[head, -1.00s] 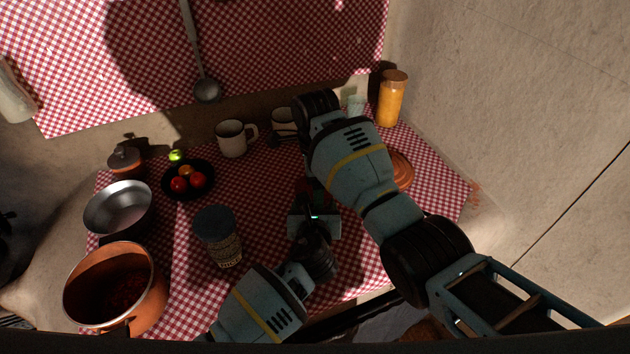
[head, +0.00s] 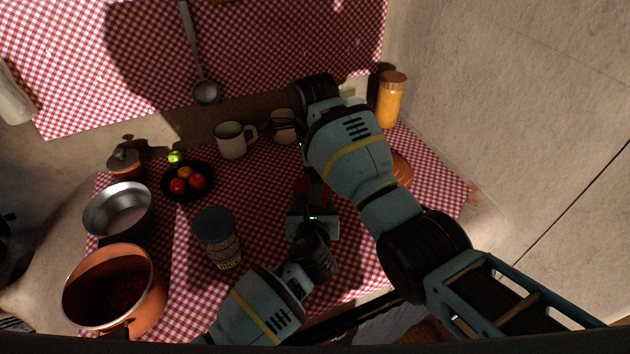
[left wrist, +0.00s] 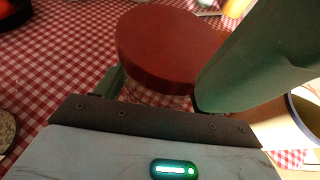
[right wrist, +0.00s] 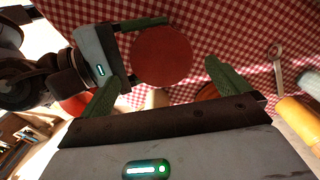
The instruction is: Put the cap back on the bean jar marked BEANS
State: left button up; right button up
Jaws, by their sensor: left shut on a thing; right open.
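A round red cap (left wrist: 170,42) lies between the fingers of my left gripper (left wrist: 158,92), which is shut on it or on a jar directly under it. A pale patch, perhaps glass, shows below the cap's rim in the left wrist view. The red top also shows in the right wrist view (right wrist: 161,56), seen from above. My right gripper (right wrist: 160,76) is open, its green fingers on either side of the red top and apart from it. In the head view my right arm hides most of this. No BEANS marking is readable.
A dark-lidded patterned canister (head: 218,240) stands left of my left gripper. A copper pot (head: 150,300), metal bowl (head: 118,208), fruit bowl (head: 201,192) and mug (head: 231,141) stand on the checked cloth. An orange jar (head: 391,102) stands at the back right.

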jog(key=shift+d+r, duration=0.1)
jog(key=shift+r, duration=0.55)
